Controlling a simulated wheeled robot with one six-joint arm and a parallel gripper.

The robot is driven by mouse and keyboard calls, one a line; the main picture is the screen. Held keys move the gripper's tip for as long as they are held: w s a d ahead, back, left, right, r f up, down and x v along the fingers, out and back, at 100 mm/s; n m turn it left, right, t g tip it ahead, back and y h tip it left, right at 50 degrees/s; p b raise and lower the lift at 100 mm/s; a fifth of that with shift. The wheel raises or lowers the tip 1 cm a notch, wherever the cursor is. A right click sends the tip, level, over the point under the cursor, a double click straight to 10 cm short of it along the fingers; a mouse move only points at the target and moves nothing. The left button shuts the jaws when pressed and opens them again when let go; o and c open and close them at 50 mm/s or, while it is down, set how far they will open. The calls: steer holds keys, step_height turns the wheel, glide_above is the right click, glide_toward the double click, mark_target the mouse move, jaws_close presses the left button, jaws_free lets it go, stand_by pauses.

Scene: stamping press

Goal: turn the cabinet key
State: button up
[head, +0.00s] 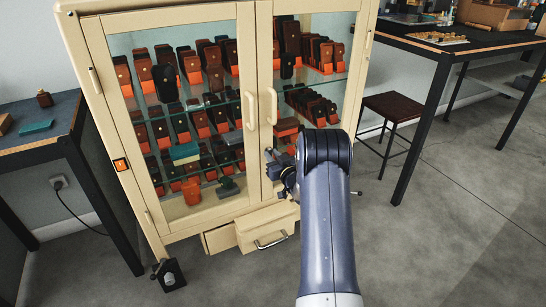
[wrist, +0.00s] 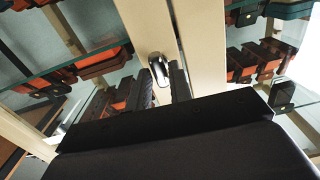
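The cream cabinet (head: 250,62) has two glass doors. A small shiny metal key (wrist: 158,68) stands at the door frame in the wrist view, its rounded end towards me. My gripper (head: 272,162) is at the lower middle of the cabinet, by the right door's inner edge. In the wrist view its two dark fingers (wrist: 162,78) are apart, one on each side of the key. I cannot tell whether they touch it. The key is too small or hidden to make out in the head view. Both doors look closed.
A drawer (head: 268,228) under the doors stands partly out, below my gripper. Door handles (head: 249,110) are above it. A stool (head: 392,108) and dark table (head: 440,50) are at right, a bench (head: 40,120) at left. The right foreground floor is clear.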

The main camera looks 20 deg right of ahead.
steer(key=o, duration=0.3)
steer(key=s+p, duration=0.1)
steer(key=s, duration=0.4)
steer(key=s+p, duration=0.1)
steer(key=s, duration=0.5)
steer(key=shift+d, duration=0.2)
steer(key=shift+w, duration=0.2)
steer(key=w+b, duration=0.2)
steer(key=w, duration=0.8)
steer(key=shift+w+a, duration=0.15)
steer(key=shift+a, duration=0.05)
steer(key=shift+w, duration=0.2)
steer(key=shift+n, duration=0.6)
